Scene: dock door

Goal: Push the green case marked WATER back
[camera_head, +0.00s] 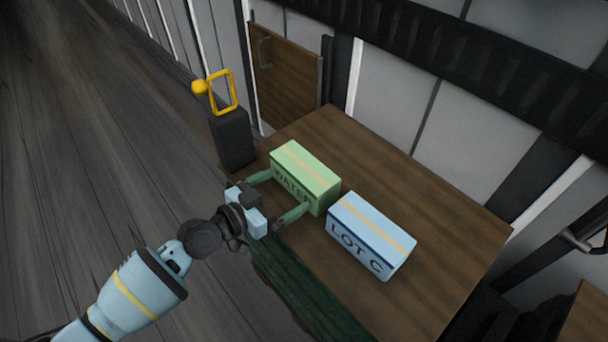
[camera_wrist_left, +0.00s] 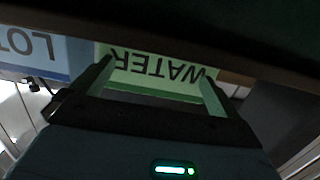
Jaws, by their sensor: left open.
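The green case marked WATER (camera_head: 306,172) sits on the wooden table (camera_head: 437,190), with a tan stripe along its top. Its lettered front also shows upside down in the left wrist view (camera_wrist_left: 155,72). My left gripper (camera_head: 281,195) is open at the front of the case, its two fingers pointing at the lettered face, one near each end. The fingertips appear at or very near that face; I cannot tell whether they touch. In the left wrist view the fingers (camera_wrist_left: 157,82) stand apart with the WATER lettering between them. My right gripper is not in view.
A blue case marked LOT C (camera_head: 371,236) stands close to the right of the green case, with a narrow gap. A dark post with a yellow handle (camera_head: 222,93) stands at the table's left end. Bare tabletop lies behind both cases, up to the wall.

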